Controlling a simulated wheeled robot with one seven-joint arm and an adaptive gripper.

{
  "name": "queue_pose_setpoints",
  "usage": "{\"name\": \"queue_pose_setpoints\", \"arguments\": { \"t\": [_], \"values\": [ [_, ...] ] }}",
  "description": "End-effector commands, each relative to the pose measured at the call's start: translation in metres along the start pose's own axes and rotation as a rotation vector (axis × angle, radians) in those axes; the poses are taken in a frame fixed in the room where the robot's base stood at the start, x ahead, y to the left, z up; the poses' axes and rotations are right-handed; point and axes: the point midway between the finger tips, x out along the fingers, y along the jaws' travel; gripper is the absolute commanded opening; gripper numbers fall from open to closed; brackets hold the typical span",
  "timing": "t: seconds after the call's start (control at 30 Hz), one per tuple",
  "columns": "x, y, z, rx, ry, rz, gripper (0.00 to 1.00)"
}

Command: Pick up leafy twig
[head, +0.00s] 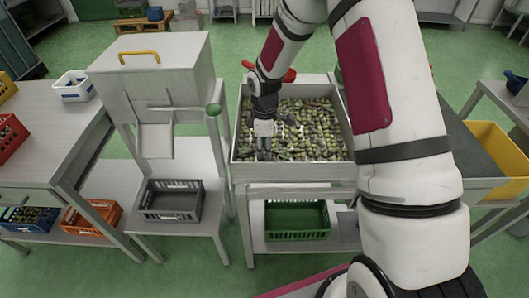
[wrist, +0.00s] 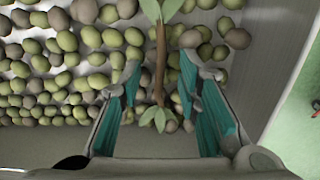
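The leafy twig (wrist: 160,60) shows in the wrist view as a brown stem with green leaves at its upper and lower ends, lying over the olives. My gripper (wrist: 160,62) is open, with one teal-padded finger on each side of the stem. A gap shows between the stem and each finger. In the head view my gripper (head: 263,152) points down into the near left part of the metal olive tray (head: 290,173). The twig cannot be made out clearly there.
Green and brown olives (head: 310,120) fill the tray. The tray wall (wrist: 268,50) stands close to the right of my gripper in the wrist view. A metal machine (head: 160,75) stands left of the tray, a yellow bin (head: 500,150) to the right. A green crate (head: 297,220) sits below.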

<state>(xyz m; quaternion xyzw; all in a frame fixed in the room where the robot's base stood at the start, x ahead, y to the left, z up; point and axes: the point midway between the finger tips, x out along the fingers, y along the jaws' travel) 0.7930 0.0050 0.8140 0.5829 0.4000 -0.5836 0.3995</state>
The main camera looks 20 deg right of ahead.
Motion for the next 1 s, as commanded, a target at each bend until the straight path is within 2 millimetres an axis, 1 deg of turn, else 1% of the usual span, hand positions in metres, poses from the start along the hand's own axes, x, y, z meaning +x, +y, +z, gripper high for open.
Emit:
{"name": "queue_pose_setpoints", "arguments": {
  "t": [0.2,0.23,0.27,0.3,0.37,0.77,0.87,0.97,1.0],
  "values": [
    [0.001,0.0,0.0,0.0,0.0,0.001,0.31],
    [0.001,0.0,0.0,0.0,0.0,0.001,0.29],
    [0.001,0.0,0.0,0.0,0.0,0.001,0.22],
    [0.001,0.0,0.0,0.0,0.0,0.001,0.13],
    [0.001,0.0,0.0,0.0,0.0,0.001,0.01],
    [-0.001,0.001,0.0,0.0,0.001,0.002,0.0],
    [-0.011,0.001,0.0,0.0,0.001,0.003,0.0],
    [-0.027,0.001,0.0,0.0,0.002,0.004,0.0],
    [-0.036,0.002,0.0,0.001,0.002,0.006,0.0]
  ]
}}
